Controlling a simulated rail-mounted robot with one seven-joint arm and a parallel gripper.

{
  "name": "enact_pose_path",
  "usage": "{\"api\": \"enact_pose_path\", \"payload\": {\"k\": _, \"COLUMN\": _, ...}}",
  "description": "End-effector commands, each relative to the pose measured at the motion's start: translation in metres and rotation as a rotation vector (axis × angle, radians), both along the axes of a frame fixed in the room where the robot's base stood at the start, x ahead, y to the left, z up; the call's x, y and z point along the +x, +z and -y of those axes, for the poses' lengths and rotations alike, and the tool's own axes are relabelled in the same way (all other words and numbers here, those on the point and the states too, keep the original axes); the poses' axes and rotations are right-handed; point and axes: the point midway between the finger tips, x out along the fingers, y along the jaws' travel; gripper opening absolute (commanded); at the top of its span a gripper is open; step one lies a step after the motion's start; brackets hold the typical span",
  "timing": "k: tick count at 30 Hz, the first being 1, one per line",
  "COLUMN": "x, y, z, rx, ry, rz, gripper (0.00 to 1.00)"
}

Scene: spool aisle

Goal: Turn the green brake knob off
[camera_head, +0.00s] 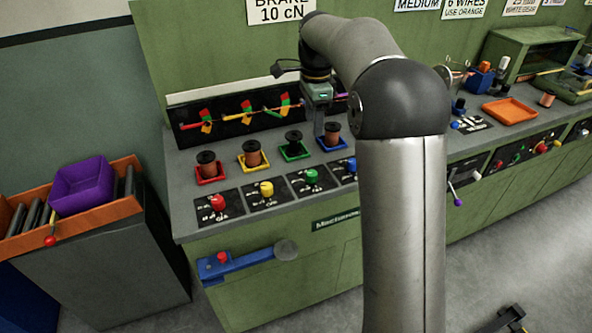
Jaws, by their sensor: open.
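The green brake knob (311,176) sits on a small black labelled plate at the bench's front edge, third in a row of coloured knobs. The lettering around it and its exact pointing direction are too small to read. My gripper (319,131) hangs pointing down above the bench, behind and slightly right of the green knob, between the green-tray and blue-tray spools. It is apart from the knob and holds nothing I can see. Its fingers show edge-on, so the gap between them is hard to see.
A red knob (218,203), yellow knob (266,189) and partly hidden blue knob (352,165) flank the green one. Spools stand behind in coloured trays, including the green tray (294,156). A blue lever (245,262) juts from the bench front. My arm hides the bench's middle.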

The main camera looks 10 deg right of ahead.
Motion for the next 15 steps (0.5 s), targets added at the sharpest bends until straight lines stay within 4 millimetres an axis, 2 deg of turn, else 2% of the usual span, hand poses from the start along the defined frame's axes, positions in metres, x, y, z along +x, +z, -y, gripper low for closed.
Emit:
{"api": "enact_pose_path", "payload": {"k": 5, "x": 0.0, "y": -0.022, "z": 0.0, "rx": 0.0, "ry": -0.004, "rz": -0.002, "gripper": 0.54}}
{"api": "enact_pose_path", "payload": {"k": 15, "x": -0.001, "y": -0.095, "z": 0.001, "rx": 0.0, "ry": -0.002, "rz": -0.003, "gripper": 0.54}}
